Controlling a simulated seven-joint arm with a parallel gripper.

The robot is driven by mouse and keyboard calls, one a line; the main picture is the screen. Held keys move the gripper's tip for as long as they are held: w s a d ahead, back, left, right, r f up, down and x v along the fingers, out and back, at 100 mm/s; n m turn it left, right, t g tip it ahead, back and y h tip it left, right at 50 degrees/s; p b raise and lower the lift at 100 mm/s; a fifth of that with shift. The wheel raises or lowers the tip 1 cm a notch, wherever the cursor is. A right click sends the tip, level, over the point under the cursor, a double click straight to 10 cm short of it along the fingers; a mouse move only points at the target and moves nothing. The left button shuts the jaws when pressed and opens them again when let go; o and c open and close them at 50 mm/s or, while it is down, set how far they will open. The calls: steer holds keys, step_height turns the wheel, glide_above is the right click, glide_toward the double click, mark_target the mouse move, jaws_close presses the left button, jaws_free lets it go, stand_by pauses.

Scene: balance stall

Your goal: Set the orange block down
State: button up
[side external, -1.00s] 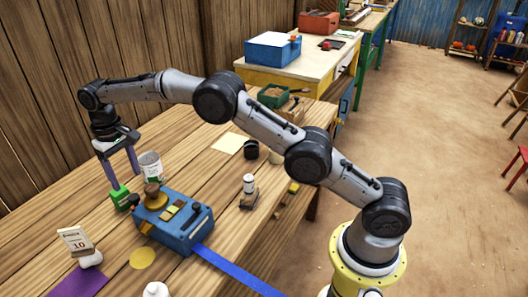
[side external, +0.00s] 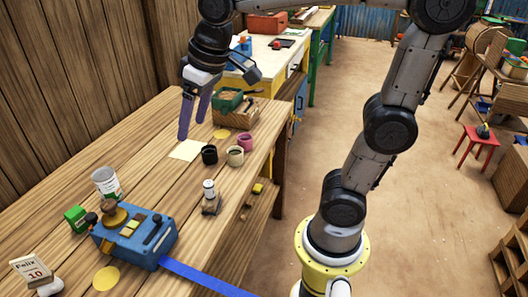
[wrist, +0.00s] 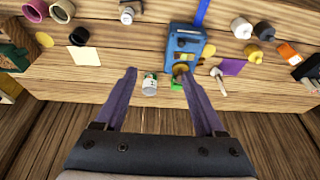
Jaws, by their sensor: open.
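My gripper (side external: 194,125) is open and empty, raised over the bench near a pale square card (side external: 188,150). Its two purple fingers also show apart in the wrist view (wrist: 159,75), with nothing between the tips. A small orange item (wrist: 288,52) with a pale part lies at the far right of the bench in the wrist view, well away from my fingers; I cannot tell whether it is the orange block. No orange block shows clearly on the near bench in the side view.
A blue balance box (side external: 135,242) stands on the bench. Beside it are a green block (side external: 76,217) and a tin (side external: 105,183). Dark (side external: 209,154), cream (side external: 235,156) and pink (side external: 245,142) cups stand right of the card. A green tray (side external: 228,100) is behind.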

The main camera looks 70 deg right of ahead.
steer(key=shift+t, duration=0.8)
steer(key=s+f, duration=0.2)
steer(key=s, duration=0.2)
steer(key=s+d+f, duration=0.1)
steer(key=s+f, duration=0.1)
steer(key=s, duration=0.3)
steer(key=s+d+f, duration=0.1)
steer(key=s+f, duration=0.1)
steer(key=s, duration=0.2)
steer(key=shift+s, duration=0.3)
steer(key=shift+c, duration=0.8)
steer(key=shift+s+f, duration=0.1)
steer(key=shift+f, duration=0.05)
steer(key=shift+c, duration=1.4)
